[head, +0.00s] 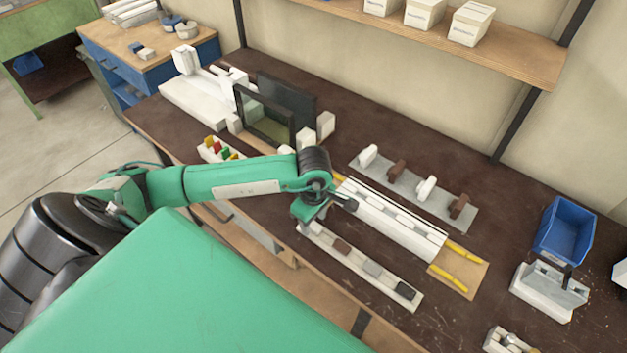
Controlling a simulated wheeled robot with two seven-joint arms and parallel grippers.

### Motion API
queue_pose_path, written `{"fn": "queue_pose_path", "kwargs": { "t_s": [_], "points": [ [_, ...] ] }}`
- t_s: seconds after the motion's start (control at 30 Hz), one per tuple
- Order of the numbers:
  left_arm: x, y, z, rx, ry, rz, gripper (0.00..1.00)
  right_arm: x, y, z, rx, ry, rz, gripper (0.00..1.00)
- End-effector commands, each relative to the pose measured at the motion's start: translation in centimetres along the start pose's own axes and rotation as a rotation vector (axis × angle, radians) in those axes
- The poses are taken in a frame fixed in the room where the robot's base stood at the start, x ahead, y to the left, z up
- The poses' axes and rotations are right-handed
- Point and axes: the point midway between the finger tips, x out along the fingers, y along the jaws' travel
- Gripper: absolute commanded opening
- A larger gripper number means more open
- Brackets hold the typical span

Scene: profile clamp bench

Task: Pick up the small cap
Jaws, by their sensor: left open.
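My left gripper (308,222) is open and points down over the left end of a long pale tray (352,275) near the bench's front edge. Several small blocks sit along this tray, among them a brown one (341,246), a grey one (373,268) and a black one (405,291). I cannot tell which small piece is the small cap. The gripper and wrist hide the tray's left end, and the fingertips are too small to show contact. My right gripper is not in view.
Behind the tray lies a white profile (395,222) with yellow rods (463,252) at its right end. A grey plate (440,206) holds white and brown clamps. A dark upright frame (265,118) stands left, a blue bin (565,232) right.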

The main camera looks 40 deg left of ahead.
Motion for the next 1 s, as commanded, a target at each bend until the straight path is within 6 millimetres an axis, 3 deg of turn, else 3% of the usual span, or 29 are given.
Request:
{"fn": "queue_pose_path", "kwargs": {
  "t_s": [0.13, 0.37, 0.6, 1.0],
  "points": [
    [1.20, -0.03, 0.00, 0.000, 0.000, -0.001, 0.48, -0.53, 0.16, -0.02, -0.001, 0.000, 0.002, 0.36],
    [1.40, -0.01, -0.01, 0.001, 0.000, 0.001, 0.48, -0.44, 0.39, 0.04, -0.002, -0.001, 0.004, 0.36],
    [1.38, -0.01, -0.02, 0.000, 0.000, 0.000, 0.01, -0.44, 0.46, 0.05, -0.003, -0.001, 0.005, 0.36],
    [0.90, 0.05, -0.05, -0.001, 0.000, 0.002, 0.00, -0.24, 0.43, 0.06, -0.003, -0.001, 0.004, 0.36]
  ]
}}
